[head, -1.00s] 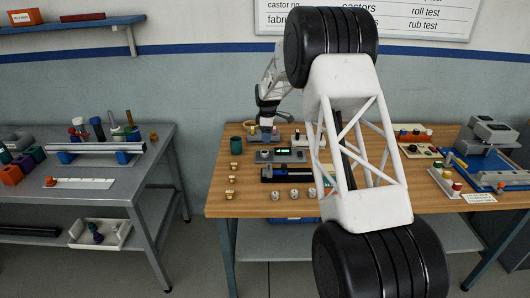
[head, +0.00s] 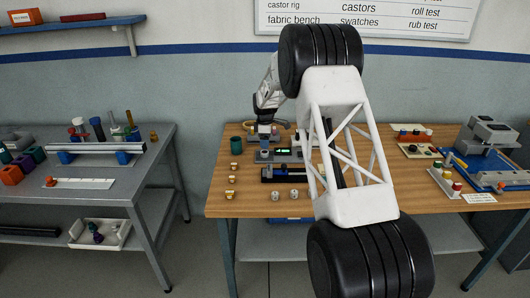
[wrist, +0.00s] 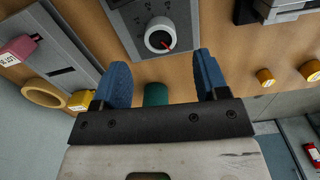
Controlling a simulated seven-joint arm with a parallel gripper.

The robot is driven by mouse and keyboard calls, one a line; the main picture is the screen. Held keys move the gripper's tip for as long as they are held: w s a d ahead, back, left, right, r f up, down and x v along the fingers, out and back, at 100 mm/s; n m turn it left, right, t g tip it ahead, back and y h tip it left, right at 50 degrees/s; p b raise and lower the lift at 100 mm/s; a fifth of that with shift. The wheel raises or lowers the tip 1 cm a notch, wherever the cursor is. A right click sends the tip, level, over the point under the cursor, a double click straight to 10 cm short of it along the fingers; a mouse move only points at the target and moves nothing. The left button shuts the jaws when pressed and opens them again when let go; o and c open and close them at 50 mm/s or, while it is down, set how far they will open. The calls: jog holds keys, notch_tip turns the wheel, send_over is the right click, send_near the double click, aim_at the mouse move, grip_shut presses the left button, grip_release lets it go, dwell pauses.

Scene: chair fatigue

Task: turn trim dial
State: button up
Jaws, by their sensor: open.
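The trim dial (wrist: 159,37) is a round white knob with a red pointer on a grey panel (wrist: 140,8) with scale marks, in the upper middle of the wrist view. My gripper (wrist: 160,66) is open, with its two blue fingers apart and nothing held. The dial shows beyond the fingertips, between their lines, and looks apart from them. In the head view, my gripper (head: 264,139) is over the left end of the grey unit with a green display (head: 284,151). The dial is hard to make out there.
A dark green cup (head: 236,144) stands left of the unit; it also shows between my fingers (wrist: 155,94). A pink labelled block (wrist: 18,49) and a wooden ring (wrist: 43,95) lie left of the panel.

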aim_at(265, 152)
jog(key=shift+f, duration=3)
jog(key=c, duration=0.9)
